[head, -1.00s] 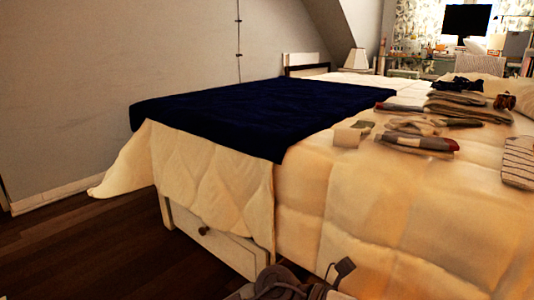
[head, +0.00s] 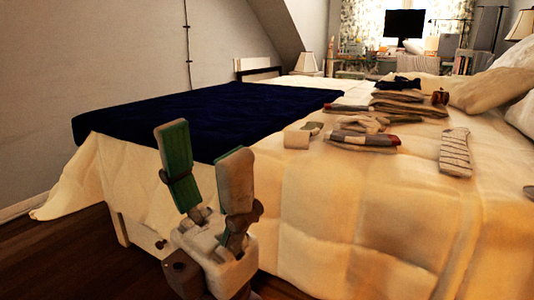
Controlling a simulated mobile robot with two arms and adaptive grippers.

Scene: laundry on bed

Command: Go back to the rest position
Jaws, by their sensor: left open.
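My left gripper (head: 207,165) stands up in front of the bed's near side in the head view. Its two fingers, one with a green pad, are spread apart with nothing between them. It covers part of the cream quilt (head: 330,225) and the near corner of the dark blue blanket (head: 210,110). I cannot tell whether it touches the bed. My right gripper is not in view.
Folded clothes and rolled socks (head: 365,138) lie on the bed. A striped cloth (head: 455,152) lies to their right, and pillows (head: 490,90) are at the far right. A drawer (head: 145,238) is under the bed. Dark wood floor (head: 75,250) is clear at the lower left.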

